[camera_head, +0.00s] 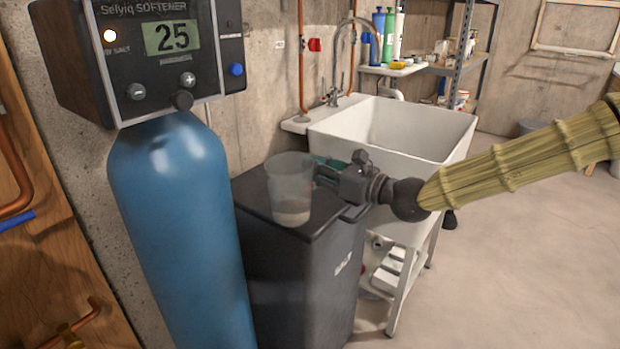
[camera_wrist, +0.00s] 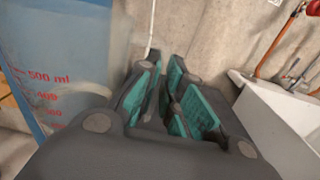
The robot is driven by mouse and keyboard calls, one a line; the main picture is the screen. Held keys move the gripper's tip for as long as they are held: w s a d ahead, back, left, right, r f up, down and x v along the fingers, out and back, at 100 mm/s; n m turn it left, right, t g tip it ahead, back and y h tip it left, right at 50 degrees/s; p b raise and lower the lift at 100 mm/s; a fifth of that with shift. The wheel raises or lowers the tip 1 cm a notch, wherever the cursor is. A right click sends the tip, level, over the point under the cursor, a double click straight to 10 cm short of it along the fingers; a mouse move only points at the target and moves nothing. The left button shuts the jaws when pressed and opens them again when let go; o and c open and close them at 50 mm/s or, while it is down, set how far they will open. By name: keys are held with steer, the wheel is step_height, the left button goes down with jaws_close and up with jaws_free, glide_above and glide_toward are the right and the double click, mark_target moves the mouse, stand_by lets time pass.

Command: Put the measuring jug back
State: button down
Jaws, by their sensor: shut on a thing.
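The measuring jug (camera_head: 290,186) is a clear, upright cup over the dark lid of the salt bin (camera_head: 335,212). I cannot tell whether its base touches the lid. Something pale shows at its bottom. In the wrist view the jug (camera_wrist: 55,88) fills the left side, with red marks such as "500 ml". My gripper (camera_head: 326,170) reaches in from the right and is shut on the jug at its right side. In the wrist view the teal finger pads (camera_wrist: 168,92) are close together beside the jug; the gripped part is mostly hidden.
A blue softener tank (camera_head: 180,220) with a control head reading 25 stands close left of the bin. A white sink (camera_head: 395,130) with a tap stands behind and right. Shelves (camera_head: 460,60) hold bottles further back. Open floor (camera_head: 510,260) lies at the right.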

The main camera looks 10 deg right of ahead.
steer(key=shift+w+d+f+b, duration=0.25)
steer(key=shift+w+d+f, duration=0.55)
steer(key=shift+w, duration=1.65)
steer(key=shift+w+d+f+b, duration=0.2)
steer(key=shift+w+d+f, duration=0.6)
steer(key=shift+w, duration=1.6)
steer(key=shift+w+d+f+b, duration=0.25)
steer(key=shift+w+d+f, duration=0.55)
steer(key=shift+w, duration=1.65)
steer(key=shift+a, duration=0.1)
steer(key=shift+f, duration=0.2)
steer(key=c, duration=1.6)
jaws_free()
steer(key=shift+o, duration=0.2)
steer(key=shift+r, duration=0.15)
steer(key=p+v, duration=0.1)
steer(key=v, duration=1.1)
